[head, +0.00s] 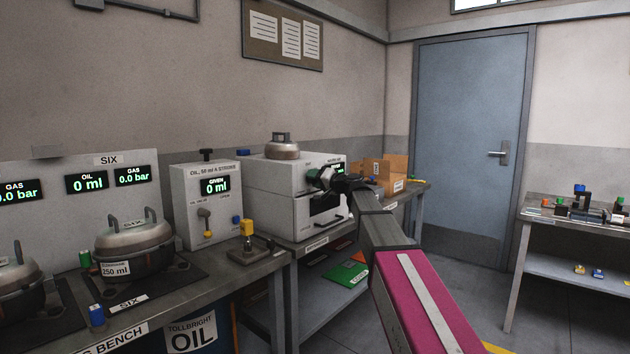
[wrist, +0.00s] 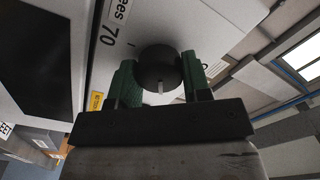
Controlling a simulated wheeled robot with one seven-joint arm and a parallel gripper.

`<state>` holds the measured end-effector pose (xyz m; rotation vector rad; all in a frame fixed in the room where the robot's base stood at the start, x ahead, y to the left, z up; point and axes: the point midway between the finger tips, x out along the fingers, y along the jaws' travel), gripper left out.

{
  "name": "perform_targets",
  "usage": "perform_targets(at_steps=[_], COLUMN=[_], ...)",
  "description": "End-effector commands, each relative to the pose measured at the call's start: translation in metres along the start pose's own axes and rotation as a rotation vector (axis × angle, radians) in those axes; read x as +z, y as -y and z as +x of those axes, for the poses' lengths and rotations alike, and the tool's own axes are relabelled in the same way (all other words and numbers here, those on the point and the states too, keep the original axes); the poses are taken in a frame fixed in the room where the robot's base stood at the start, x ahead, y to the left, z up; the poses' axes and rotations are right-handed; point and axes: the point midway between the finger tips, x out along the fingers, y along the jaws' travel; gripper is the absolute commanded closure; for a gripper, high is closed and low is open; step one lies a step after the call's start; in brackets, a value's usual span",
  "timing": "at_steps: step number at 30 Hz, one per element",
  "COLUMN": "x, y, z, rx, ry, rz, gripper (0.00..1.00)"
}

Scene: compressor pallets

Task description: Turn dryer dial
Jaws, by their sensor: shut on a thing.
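The dryer (head: 271,210) is a white box unit on the bench, with a small lit display partly behind my arm. In the wrist view its white panel (wrist: 185,22) carries the number 70 and part of a printed word. The dryer dial (wrist: 158,64) is a round black knob with a pale pointer mark toward the bottom of the picture. My gripper (wrist: 161,80) has its green fingers on both sides of the dial and is shut on it. In the head view my gripper (head: 318,177) is at the dryer's front, and the dial is hidden there.
A metal pot-shaped compressor (head: 283,150) sits on top of the dryer. Cardboard boxes (head: 397,167) stand behind my arm. At left are the oil dispenser (head: 193,180) and a compressor (head: 134,244) on the bench. Open floor lies before the blue door (head: 470,140).

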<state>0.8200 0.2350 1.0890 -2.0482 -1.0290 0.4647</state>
Motion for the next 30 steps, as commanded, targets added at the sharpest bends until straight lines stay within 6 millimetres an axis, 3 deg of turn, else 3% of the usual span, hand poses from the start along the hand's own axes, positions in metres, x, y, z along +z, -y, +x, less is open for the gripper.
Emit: perform_targets(at_steps=[6,7,9,20,30], x=[0.000,0.000,0.000,0.000,0.002], y=[-0.001,-0.001,0.000,0.000,0.001], z=[-0.001,-0.001,-0.001,-0.005,-0.062], rx=[0.001,0.001,0.001,0.001,0.002], ry=[0.000,0.000,0.000,0.000,-0.002], rz=[-0.001,-0.001,-0.002,-0.002,-0.003], gripper=[0.80,0.49,0.30,0.30,0.30])
